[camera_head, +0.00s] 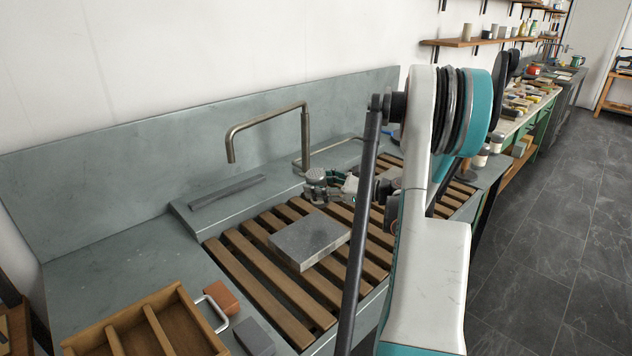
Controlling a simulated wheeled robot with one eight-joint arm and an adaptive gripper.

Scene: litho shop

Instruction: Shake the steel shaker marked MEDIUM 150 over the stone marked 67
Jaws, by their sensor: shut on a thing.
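A grey rectangular stone (310,240) lies flat on the wooden slats of the sink. No number can be read on it. My gripper (325,187) is behind the stone, toward the faucet, and is shut on a small steel shaker (316,175) with a perforated-looking round top. The shaker looks about upright and appears higher than the slats; its marking cannot be read. My arm hides part of the slats to the right and some of the wrist.
A bent metal faucet (268,122) rises behind the slats (262,277). A dark grey bar (228,191) lies on the back ledge. A wooden divided tray (150,325), a reddish block (222,299) and a grey block (254,337) are at the front left.

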